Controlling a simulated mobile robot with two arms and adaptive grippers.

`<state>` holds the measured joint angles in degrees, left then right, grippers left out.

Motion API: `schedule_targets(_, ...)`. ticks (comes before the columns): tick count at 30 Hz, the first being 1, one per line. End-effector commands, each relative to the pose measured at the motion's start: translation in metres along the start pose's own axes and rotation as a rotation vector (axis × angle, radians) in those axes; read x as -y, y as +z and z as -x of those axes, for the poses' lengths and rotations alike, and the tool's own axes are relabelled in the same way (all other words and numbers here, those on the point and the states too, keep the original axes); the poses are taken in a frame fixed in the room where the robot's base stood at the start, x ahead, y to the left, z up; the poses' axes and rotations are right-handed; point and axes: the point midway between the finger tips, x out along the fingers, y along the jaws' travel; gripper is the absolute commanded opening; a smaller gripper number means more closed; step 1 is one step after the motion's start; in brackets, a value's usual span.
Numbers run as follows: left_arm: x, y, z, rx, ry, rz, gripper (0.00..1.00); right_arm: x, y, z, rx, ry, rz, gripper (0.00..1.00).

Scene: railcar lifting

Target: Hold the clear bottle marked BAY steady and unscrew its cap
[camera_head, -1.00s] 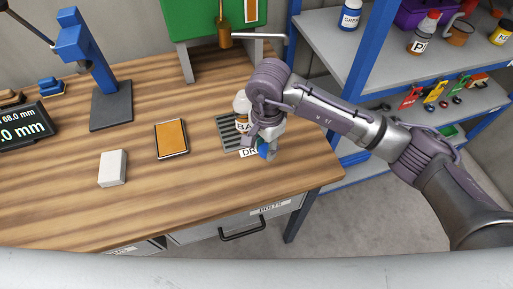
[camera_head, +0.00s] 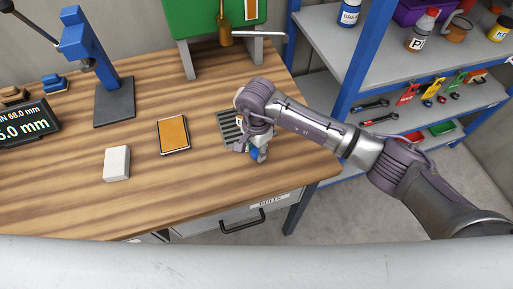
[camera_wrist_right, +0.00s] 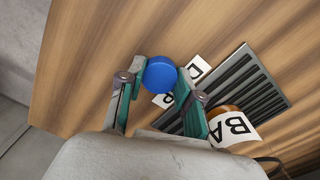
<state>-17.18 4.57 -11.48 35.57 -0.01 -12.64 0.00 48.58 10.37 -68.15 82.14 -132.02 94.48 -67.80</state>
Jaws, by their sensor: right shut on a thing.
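The bottle marked BA, the rest of its label out of sight, shows in the right wrist view (camera_wrist_right: 238,130) beside my right fingers, with an amber top part. It is at the grey slotted tray (camera_wrist_right: 245,88). My right gripper (camera_head: 257,154) is low over the tray's near right side and hides most of the bottle in the head view. In the wrist view its green-lined fingers (camera_wrist_right: 160,82) are shut on a blue cap (camera_wrist_right: 159,72), which is apart from the bottle. My left gripper is not in view.
An orange-topped pad (camera_head: 173,134) and a white block (camera_head: 117,163) lie left of the tray (camera_head: 229,126). A blue stand (camera_head: 90,60) is farther left. A green board (camera_head: 205,18) stands behind. Blue-framed shelves (camera_head: 400,75) are at right. The front of the bench is clear.

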Motion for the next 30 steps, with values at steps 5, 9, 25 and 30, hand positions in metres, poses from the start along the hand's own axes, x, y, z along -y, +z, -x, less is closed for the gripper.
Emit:
schedule_targets(5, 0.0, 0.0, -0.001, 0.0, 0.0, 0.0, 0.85, 0.0, 0.0, -0.001, 0.0, 0.0, 0.0, 0.59)
schedule_targets(9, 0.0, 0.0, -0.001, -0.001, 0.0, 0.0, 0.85, 0.0, 0.0, -0.001, 0.0, 0.0, 0.0, 0.59)
schedule_targets(25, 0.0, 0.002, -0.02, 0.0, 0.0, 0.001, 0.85, 0.001, -0.001, 0.051, -0.004, -0.007, 0.003, 0.59)
schedule_targets(30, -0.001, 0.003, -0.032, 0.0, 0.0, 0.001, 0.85, 0.001, -0.001, 0.088, -0.003, -0.006, 0.001, 0.59)
